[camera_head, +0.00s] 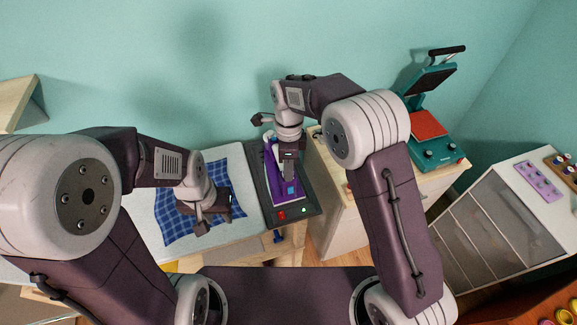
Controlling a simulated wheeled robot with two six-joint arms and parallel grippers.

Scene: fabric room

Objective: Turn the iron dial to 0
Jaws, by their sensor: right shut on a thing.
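The purple and white iron (272,158) stands on a dark grey rest (256,181) at the right end of the ironing surface. My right gripper (290,178) is directly over the iron and shut on it, by the look of it at its dial. The dial itself is hidden under the fingers, so its setting cannot be read. My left gripper (211,226) hangs over a blue checked cloth (178,229) to the left of the iron. Its fingers are small and partly hidden by the wrist, so I cannot tell how far apart they are.
A white ironing surface (143,205) lies under the cloth. A teal heat press (436,150) stands on a wooden cabinet at the right. A grey drawer unit (482,228) stands further right, with a purple tray (538,181) on top. The teal wall closes off the back.

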